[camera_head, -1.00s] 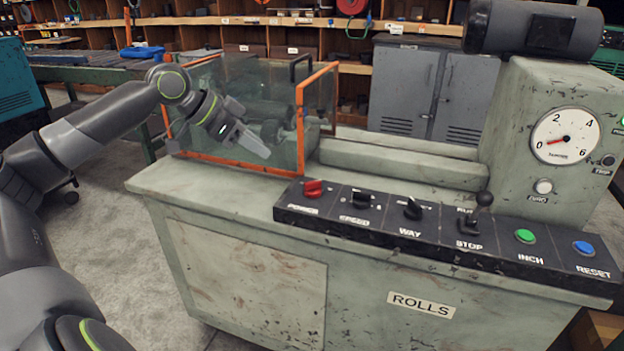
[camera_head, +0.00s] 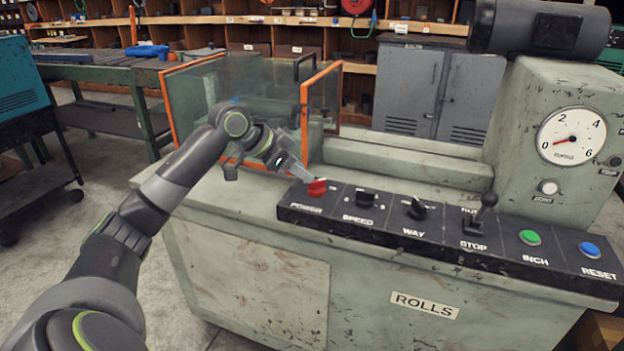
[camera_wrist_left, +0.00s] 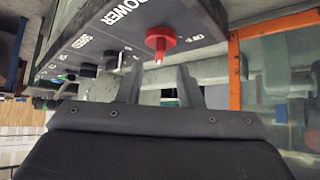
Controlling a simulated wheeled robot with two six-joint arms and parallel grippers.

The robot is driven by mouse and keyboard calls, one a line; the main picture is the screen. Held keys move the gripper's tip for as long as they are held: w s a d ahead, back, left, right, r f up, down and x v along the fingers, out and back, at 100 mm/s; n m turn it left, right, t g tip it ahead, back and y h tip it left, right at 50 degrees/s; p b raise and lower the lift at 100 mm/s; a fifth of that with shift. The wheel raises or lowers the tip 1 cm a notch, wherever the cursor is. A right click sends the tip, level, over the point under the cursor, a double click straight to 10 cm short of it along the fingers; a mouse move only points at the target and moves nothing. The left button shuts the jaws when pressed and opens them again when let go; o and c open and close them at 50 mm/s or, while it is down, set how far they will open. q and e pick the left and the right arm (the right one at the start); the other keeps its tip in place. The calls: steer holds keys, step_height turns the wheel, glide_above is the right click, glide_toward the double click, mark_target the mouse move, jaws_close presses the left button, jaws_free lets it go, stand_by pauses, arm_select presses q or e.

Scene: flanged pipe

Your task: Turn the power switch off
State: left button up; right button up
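The power switch is a red rotary knob (camera_head: 317,187) at the left end of the black control panel (camera_head: 400,232), above the word POWER. In the left wrist view the red knob (camera_wrist_left: 160,39) shows a white pointer mark on the side facing my gripper. Small lettering beside it is hard to read. My left gripper (camera_head: 303,176) is just left of the knob in the head view. In the left wrist view my left gripper (camera_wrist_left: 158,76) has its two fingers apart, with the knob beyond the gap between their tips. Contact is not visible. My right gripper is not in view.
Right of the knob are the speed knob (camera_head: 367,197), way knob (camera_head: 418,210), stop lever (camera_head: 481,214), green inch button (camera_head: 529,237) and blue reset button (camera_head: 589,249). An orange-framed clear guard (camera_head: 305,115) stands behind my gripper. A dial gauge (camera_head: 571,136) reads near zero.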

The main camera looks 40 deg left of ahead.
mark_target(316, 181)
arm_select(q)
steer(key=shift+x, duration=2.25)
steer(key=shift+s, duration=0.1)
steer(key=shift+c, duration=0.4)
jaws_close()
